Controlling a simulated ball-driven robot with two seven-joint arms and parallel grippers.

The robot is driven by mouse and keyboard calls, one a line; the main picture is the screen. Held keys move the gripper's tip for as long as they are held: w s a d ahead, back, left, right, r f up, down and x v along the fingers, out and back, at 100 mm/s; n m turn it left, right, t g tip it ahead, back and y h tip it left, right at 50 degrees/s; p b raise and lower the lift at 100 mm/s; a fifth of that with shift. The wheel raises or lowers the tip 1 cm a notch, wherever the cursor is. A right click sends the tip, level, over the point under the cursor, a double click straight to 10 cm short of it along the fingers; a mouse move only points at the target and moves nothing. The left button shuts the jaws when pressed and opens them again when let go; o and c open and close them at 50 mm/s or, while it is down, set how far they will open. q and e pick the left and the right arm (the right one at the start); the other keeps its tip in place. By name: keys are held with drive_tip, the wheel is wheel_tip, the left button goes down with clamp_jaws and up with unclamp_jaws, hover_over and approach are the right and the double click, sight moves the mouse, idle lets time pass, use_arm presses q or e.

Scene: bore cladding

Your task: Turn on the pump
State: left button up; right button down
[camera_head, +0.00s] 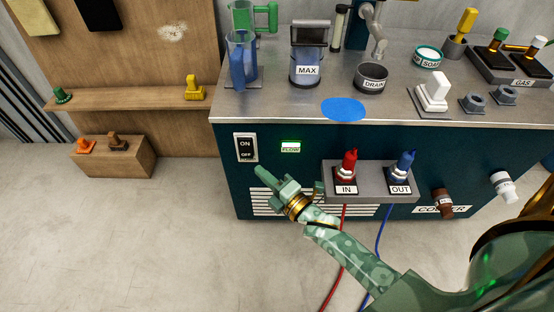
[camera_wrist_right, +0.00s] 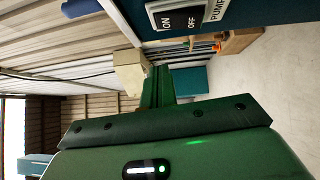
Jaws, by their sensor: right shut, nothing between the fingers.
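The pump switch (camera_head: 245,148) is a black rocker in a white frame, marked ON above and OFF below, on the dark teal front of the bench. The right wrist view also shows the switch (camera_wrist_right: 182,19), with part of a PUMP label (camera_wrist_right: 214,10) beside it. I cannot tell which way the rocker is tilted. A small FLOW indicator (camera_head: 290,147) to its right glows green. My right gripper (camera_head: 262,173) is shut and empty, its fingertips just below and right of the switch, apparently apart from it. Its fingers (camera_wrist_right: 158,86) also show in the right wrist view. My left gripper is out of view.
A grey shelf (camera_head: 317,190) with the red IN valve (camera_head: 348,166) and blue OUT valve (camera_head: 403,166) juts out right of my gripper. A wooden block (camera_head: 125,160) and wooden shelf (camera_head: 120,100) stand left. Floor below the switch is clear.

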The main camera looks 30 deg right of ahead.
drive_tip(key=shift+r+p+v, duration=0.15)
drive_tip(key=shift+p+v, duration=0.1)
drive_tip(key=shift+v, duration=0.7)
drive_tip(key=shift+r+p+v, duration=0.2)
drive_tip(key=shift+v, duration=0.75)
